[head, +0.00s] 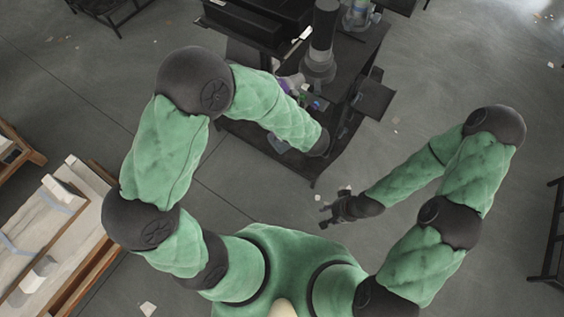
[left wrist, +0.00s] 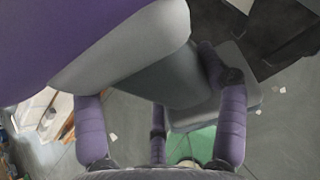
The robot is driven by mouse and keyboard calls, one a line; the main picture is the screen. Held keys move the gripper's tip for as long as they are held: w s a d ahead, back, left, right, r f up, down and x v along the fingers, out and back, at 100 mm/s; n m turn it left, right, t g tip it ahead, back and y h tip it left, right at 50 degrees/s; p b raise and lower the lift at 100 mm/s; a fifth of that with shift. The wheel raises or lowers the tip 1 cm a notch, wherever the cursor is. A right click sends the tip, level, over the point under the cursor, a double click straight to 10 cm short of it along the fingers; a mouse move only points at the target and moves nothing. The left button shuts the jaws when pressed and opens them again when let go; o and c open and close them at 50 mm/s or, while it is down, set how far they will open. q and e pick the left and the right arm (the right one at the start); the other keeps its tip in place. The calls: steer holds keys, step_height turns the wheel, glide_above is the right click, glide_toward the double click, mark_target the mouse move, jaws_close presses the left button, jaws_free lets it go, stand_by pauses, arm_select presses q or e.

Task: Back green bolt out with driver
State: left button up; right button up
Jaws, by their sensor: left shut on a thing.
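In the left wrist view my left gripper (left wrist: 148,78) is shut on a large purple and grey tool (left wrist: 165,80), which looks like the driver. The tool fills the upper left of that view, and its tip is out of frame. In the head view my left arm reaches over the dark table, and its forearm hides most of its gripper and the tool. A small green spot beside purple and blue spots shows on the table; I cannot tell whether it is the green bolt. My right gripper (head: 335,209) looks open and empty, away from the table.
The dark table (head: 262,141) carries a dark cylindrical column (head: 321,40) and black boxes (head: 262,20). A wooden bench (head: 62,235) stands at the left and a dark frame (head: 550,240) at the right. The grey floor around my right gripper is mostly clear, with small scraps.

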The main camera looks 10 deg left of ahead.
arm_select(q)
steer(key=s+d+f+n+g+b, duration=0.2)
steer(key=s+d+f+n+g, duration=0.2)
steer(key=s+f, duration=0.45)
steer(key=shift+w+d+f, duration=0.15)
steer(key=shift+w+d, duration=0.15)
steer(key=shift+w, duration=0.55)
steer(key=shift+w+d+f, duration=0.1)
steer(key=shift+w+d, duration=0.2)
steer(key=shift+w, duration=0.5)
steer(key=shift+w+d+f, duration=0.15)
steer(key=shift+w+d, duration=0.15)
steer(key=shift+w, duration=0.55)
steer(key=shift+w+d, duration=0.3)
steer(key=shift+w, duration=0.5)
steer(key=shift+r, duration=0.15)
steer(key=shift+w+d, duration=0.25)
steer(key=shift+w, duration=0.3)
steer(key=shift+s+r, duration=0.1)
steer(key=shift+r, duration=0.15)
stand_by(1.2)
steer(key=shift+s+a+p, duration=0.1)
steer(key=shift+s+p, duration=0.2)
steer(key=shift+p, duration=0.1)
stand_by(0.8)
